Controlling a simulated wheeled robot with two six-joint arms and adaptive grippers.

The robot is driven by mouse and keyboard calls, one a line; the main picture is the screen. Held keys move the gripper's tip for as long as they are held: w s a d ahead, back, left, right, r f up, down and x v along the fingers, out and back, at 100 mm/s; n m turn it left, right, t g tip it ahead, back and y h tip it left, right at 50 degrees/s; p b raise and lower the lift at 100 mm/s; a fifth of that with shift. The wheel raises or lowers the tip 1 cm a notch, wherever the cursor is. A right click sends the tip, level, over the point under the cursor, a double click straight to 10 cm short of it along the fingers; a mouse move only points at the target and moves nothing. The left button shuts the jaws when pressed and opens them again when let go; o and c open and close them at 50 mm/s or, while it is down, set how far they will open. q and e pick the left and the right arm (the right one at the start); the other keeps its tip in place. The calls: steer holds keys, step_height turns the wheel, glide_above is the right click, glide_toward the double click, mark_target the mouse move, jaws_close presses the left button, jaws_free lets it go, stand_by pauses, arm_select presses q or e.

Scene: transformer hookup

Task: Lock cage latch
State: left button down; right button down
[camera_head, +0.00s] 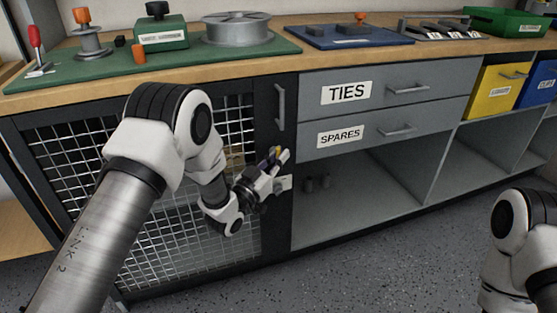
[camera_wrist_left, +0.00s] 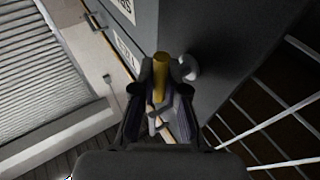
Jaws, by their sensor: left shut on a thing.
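The cage door (camera_head: 150,243) is a dark frame with wire mesh, and it looks shut against the cabinet frame. The cage latch sits at its right edge, with a pale plate (camera_head: 284,184) partly hidden behind my gripper. My left gripper (camera_head: 277,160) is at the latch, shut on a yellow latch handle (camera_wrist_left: 161,78), which stands between the fingers in the left wrist view. A rounded grey knob (camera_wrist_left: 189,68) is just right of the fingers there. How far the latch is turned cannot be told. My right gripper is out of view; only part of my right arm shows.
A vertical door handle (camera_head: 281,107) is above the latch. Drawers labelled TIES (camera_head: 346,92) and SPARES (camera_head: 341,134) are to the right, above an open shelf (camera_head: 350,215). The workbench top (camera_head: 330,57) holds several items. The grey floor in front is clear.

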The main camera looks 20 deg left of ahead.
arm_select(q)
steer(key=c, duration=1.5)
jaws_free()
steer(key=shift+o, duration=0.2)
steer(key=v, duration=1.2)
steer(key=shift+f, duration=0.1)
